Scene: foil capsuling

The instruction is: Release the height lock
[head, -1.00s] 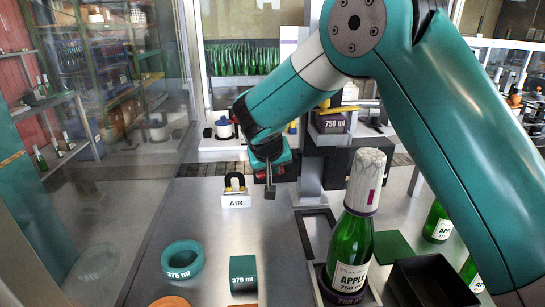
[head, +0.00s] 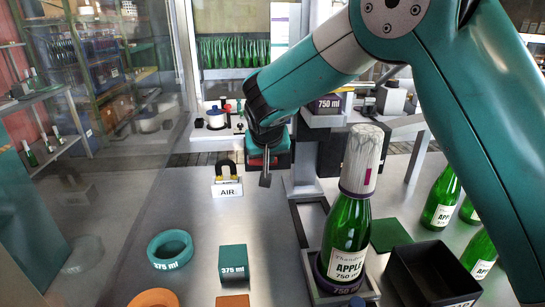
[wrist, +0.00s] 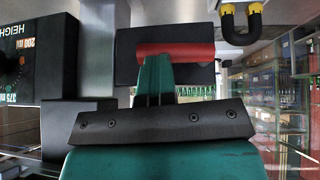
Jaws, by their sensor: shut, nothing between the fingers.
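My gripper (head: 265,180) hangs shut and empty above the bench, right of the AIR sign. In the wrist view a red bar-shaped handle (wrist: 176,52) stands before a dark block, just beyond my gripper's black bolted plate (wrist: 160,121). A bit of red also shows behind my gripper in the head view (head: 259,161). I cannot tell whether the handle touches my fingers. No part is legibly labelled as the lock.
A black and yellow loop stands by the AIR sign (head: 228,189). A foil-topped green bottle (head: 347,235) stands right of my gripper. A teal ring (head: 170,250), a 375 ml block (head: 233,264) and a black open box (head: 432,275) are nearer. The bench's left-middle is clear.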

